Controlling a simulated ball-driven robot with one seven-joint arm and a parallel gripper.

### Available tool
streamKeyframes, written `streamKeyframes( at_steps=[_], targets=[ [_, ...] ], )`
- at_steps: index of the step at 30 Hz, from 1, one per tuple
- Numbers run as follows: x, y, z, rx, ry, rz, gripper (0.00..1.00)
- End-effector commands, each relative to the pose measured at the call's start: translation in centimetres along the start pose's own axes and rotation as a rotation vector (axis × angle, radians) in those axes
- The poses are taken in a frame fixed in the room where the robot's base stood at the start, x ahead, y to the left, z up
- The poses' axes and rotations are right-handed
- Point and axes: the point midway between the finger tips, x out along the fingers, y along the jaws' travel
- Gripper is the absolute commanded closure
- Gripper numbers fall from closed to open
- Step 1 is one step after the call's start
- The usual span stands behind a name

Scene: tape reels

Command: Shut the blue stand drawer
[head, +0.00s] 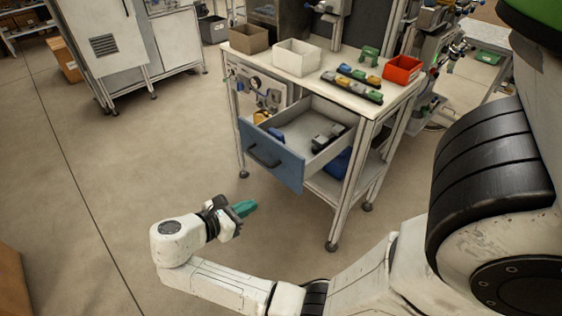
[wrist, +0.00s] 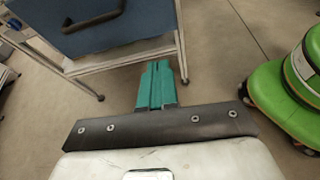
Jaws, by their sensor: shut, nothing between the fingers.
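The blue stand drawer (head: 272,157) is pulled out from the white stand (head: 345,190) in the head view. Its blue front with a dark handle (head: 264,156) faces left and toward me. Inside lie some dark and grey items (head: 325,137). In the wrist view the blue drawer front (wrist: 110,25) is at the top left, with part of its handle (wrist: 95,14). My gripper (head: 248,207) is in front of and below the drawer front, apart from it. Its teal fingers (wrist: 157,83) are together and empty in the wrist view.
On the stand top are a brown box (head: 249,38), a white bin (head: 297,58), a red bin (head: 402,70) and small coloured parts (head: 352,84). A grey cabinet (head: 130,45) stands at the back left. The floor left of the stand is clear.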

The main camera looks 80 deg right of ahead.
Motion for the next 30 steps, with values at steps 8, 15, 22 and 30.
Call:
streamKeyframes(
  at_steps=[8,15,22,30],
  targets=[
    [-0.8,1.1,2.3,-0.069,-0.085,-0.008,1.00],
    [0.5,1.1,2.1,-0.065,-0.083,-0.009,1.00],
    [2.1,1.0,2.4,-0.066,-0.081,-0.011,1.00],
    [7.5,1.0,3.1,-0.067,-0.082,-0.012,1.00]
  ],
)
